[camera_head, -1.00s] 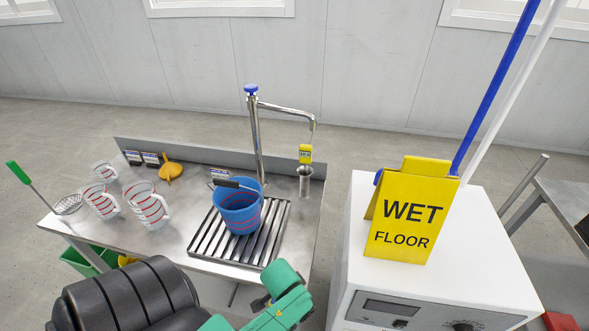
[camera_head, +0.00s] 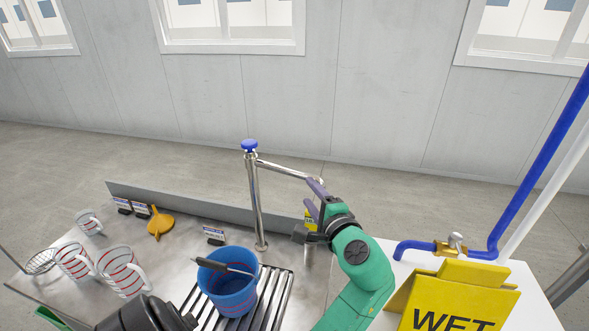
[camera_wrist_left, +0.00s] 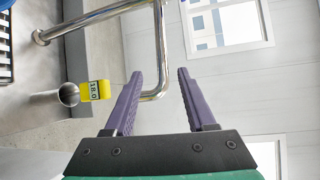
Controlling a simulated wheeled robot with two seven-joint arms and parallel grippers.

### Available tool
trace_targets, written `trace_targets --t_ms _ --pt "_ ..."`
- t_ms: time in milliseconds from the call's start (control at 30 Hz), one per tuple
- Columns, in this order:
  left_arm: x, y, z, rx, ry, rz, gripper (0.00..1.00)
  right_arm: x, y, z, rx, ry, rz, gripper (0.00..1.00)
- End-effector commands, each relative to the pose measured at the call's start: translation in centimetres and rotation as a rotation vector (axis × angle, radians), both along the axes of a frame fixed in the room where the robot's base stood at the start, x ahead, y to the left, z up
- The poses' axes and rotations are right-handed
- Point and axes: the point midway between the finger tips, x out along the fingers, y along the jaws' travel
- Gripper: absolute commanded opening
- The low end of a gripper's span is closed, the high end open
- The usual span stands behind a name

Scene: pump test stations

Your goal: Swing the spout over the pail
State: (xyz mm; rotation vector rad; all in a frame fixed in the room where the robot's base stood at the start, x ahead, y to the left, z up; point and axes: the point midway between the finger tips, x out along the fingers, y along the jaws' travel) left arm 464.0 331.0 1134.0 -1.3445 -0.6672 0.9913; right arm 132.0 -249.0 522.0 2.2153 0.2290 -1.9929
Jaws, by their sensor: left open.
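The blue pail (camera_head: 228,292), with red lines and a dark-gripped handle, stands on the slatted drain grate (camera_head: 275,297). Behind it rises a chrome post (camera_head: 257,205) with a blue knob. The chrome spout (camera_head: 285,170) runs right from the post's top, away from the pail. My left gripper (camera_head: 313,197) is open at the spout's outer end, which its purple finger partly hides. In the left wrist view, the spout's bent end (camera_wrist_left: 161,60) appears between the open fingers (camera_wrist_left: 160,75); contact cannot be told. My right gripper is not in view.
Measuring jugs (camera_head: 122,270) and an orange funnel (camera_head: 158,222) are on the left. A yellow wet-floor sign (camera_head: 455,297) and blue pipe (camera_head: 530,180) are on the right.

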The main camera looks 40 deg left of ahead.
Motion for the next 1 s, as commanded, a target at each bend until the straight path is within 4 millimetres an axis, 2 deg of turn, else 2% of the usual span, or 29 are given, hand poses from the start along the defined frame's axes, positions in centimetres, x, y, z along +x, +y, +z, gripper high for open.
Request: trace_targets --t_ms 300,500,600,867,1000 --pt "3.6 7.1 -1.4 0.000 -0.002 0.001 0.56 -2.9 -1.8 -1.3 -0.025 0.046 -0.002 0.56" --pt "5.6 10.8 -2.0 -0.001 -0.002 0.000 0.56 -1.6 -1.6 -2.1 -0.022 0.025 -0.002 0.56" --pt "6.1 11.6 -2.1 -0.003 -0.001 -0.001 0.56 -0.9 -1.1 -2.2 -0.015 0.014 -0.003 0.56" --pt "6.2 11.8 -2.1 -0.004 0.000 -0.001 0.56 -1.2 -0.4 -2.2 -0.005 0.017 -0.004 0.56" --pt "6.1 11.7 -2.1 -0.004 0.000 -0.001 0.02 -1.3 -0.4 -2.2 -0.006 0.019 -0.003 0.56"
